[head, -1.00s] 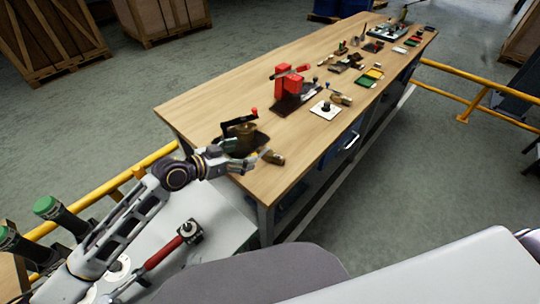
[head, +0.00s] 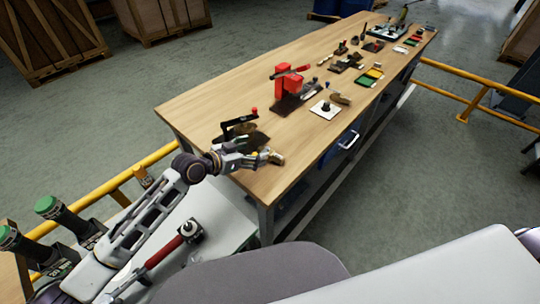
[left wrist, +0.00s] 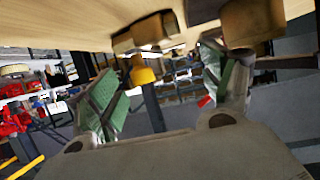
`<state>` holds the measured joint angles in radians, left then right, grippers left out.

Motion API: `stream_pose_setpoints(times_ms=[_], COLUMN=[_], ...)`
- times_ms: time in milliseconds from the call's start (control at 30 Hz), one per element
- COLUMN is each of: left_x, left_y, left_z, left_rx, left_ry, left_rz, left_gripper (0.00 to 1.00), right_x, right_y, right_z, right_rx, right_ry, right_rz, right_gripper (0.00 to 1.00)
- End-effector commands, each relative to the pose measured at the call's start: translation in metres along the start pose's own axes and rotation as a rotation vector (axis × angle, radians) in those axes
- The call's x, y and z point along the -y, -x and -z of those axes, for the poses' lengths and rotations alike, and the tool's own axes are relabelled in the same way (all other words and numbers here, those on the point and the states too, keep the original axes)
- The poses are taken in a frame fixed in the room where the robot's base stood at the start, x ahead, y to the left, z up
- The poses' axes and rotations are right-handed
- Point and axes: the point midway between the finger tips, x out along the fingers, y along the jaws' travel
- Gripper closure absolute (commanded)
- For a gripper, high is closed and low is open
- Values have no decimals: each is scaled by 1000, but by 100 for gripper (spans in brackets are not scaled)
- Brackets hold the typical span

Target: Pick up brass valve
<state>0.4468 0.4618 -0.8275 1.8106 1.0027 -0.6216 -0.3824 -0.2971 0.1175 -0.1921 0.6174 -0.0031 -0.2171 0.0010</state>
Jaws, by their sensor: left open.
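A brass valve (head: 270,157) lies on the near end of the wooden workbench (head: 215,95), by its front edge. My left gripper (head: 247,158) is just left of the valve in the head view, with its fingers toward it. In the left wrist view the gripper (left wrist: 165,92) is open, with green pads and nothing between them. That view appears upside down, with the bench along the top. A tan-brown object (left wrist: 252,22) hangs there near the right finger; I cannot tell surely that it is the valve. My right gripper is not in view.
A dark fixture with a red knob (head: 240,122) stands just behind my left gripper. A red press (head: 290,82) and a white plate (head: 325,109) stand farther along the bench. Yellow railings (head: 130,182) run beside it. Bare wood lies right of the valve.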

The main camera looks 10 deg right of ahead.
Motion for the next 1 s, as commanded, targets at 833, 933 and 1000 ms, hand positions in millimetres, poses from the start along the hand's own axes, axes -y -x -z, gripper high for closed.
stream_pose_setpoints(times_ms=[833,933,1000], left_x=[1,1,1], left_y=[-52,-52,-52], left_z=[-5,-5,-5], left_rx=[0,0,0], left_ry=[0,0,0], left_rz=[0,0,0], left_gripper=[19,19,19], right_x=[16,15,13], right_y=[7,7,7], right_z=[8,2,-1], right_rx=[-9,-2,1], right_ry=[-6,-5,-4], right_rz=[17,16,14], right_gripper=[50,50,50])
